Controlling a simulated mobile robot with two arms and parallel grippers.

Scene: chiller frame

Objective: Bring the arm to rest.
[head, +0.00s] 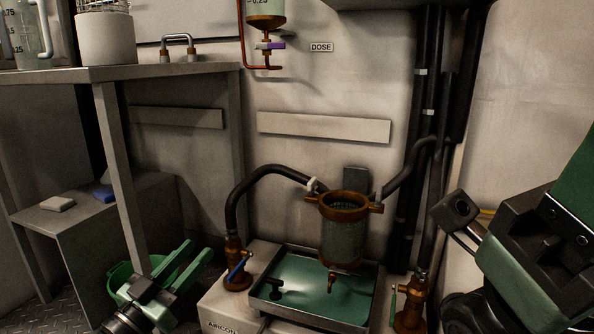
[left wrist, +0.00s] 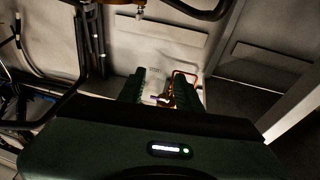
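My left gripper (head: 200,249) is low at the left in the head view, its two green fingers pointing up and to the right. The fingers are apart with nothing between them, so it is open and empty. In the left wrist view both fingers (left wrist: 158,75) also stand apart, with the wall and copper piping seen beyond the gap. Part of my right arm (head: 535,250), green and black, fills the right edge of the head view. I cannot make out its fingers.
A copper-rimmed cylinder (head: 343,230) with black hoses stands over a metal-rimmed green tray (head: 315,300), right of my left gripper. A green tub (head: 118,283) is beside that gripper. A grey table leg (head: 122,170) and low shelf (head: 60,228) stand at the left.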

